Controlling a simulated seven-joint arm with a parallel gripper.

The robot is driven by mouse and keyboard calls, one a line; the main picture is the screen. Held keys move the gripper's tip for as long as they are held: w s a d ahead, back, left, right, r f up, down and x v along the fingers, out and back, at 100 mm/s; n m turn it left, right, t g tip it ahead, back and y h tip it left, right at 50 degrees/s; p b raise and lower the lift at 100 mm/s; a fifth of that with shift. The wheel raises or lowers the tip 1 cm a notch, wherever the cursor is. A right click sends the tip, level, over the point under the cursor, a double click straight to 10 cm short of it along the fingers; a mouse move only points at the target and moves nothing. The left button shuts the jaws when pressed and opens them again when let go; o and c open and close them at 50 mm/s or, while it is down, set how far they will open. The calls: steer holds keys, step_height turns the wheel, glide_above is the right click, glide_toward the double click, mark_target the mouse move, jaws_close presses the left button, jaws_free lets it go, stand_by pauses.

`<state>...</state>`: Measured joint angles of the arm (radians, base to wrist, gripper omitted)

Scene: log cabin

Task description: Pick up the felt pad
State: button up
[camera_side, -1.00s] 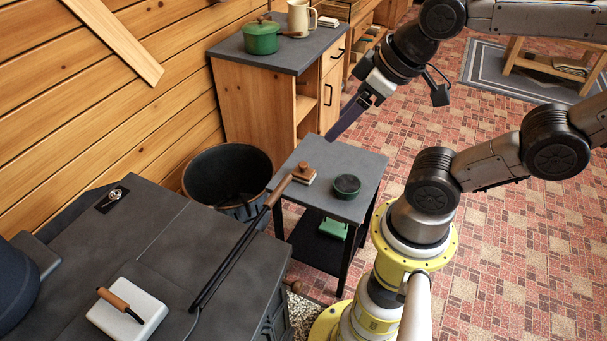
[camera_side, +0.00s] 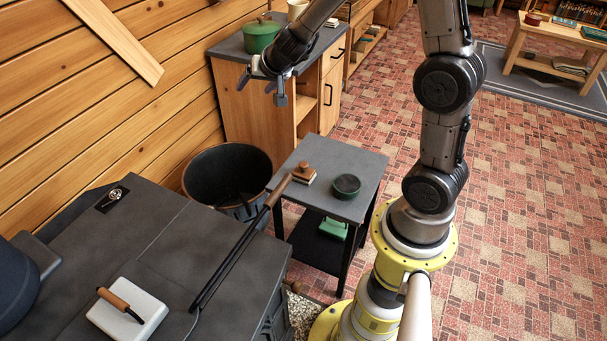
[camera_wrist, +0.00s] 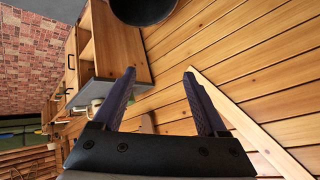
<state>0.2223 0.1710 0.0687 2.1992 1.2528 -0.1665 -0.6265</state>
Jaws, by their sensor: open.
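The likely felt pad (camera_side: 304,173) is a small block with a brown wooden knob and a pale base. It sits on the dark top of the small side table (camera_side: 328,160), near its left side in the side view. Its material is too small to tell for certain. My gripper (camera_side: 262,88) is open and empty, high up and left of the side table, in front of the wooden cabinet. In the wrist view its two purple fingers (camera_wrist: 160,75) stand apart with only wall and cabinet behind them. The pad is not seen in the wrist view.
A round dark green tin (camera_side: 346,186) stands right of the pad. A black bucket (camera_side: 226,172) is left of the table. A long poker (camera_side: 240,250) reaches from the stove top (camera_side: 190,235) toward the table. A green pot (camera_side: 261,36) stands on the cabinet.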

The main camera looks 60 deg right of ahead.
steer(key=s+d+f+m+g+h, duration=0.1)
steer(key=d+f+g, duration=0.15)
steer(key=f, duration=0.25)
steer(key=s+d+f+m+g, duration=0.1)
steer(key=d+f, duration=0.2)
steer(key=f, duration=0.2)
steer(key=m+g, duration=0.2)
steer(key=g, duration=0.1)
glide_toward(303, 164)
steer(key=x, duration=1)
steer(key=shift+s+f, duration=0.1)
jaws_close()
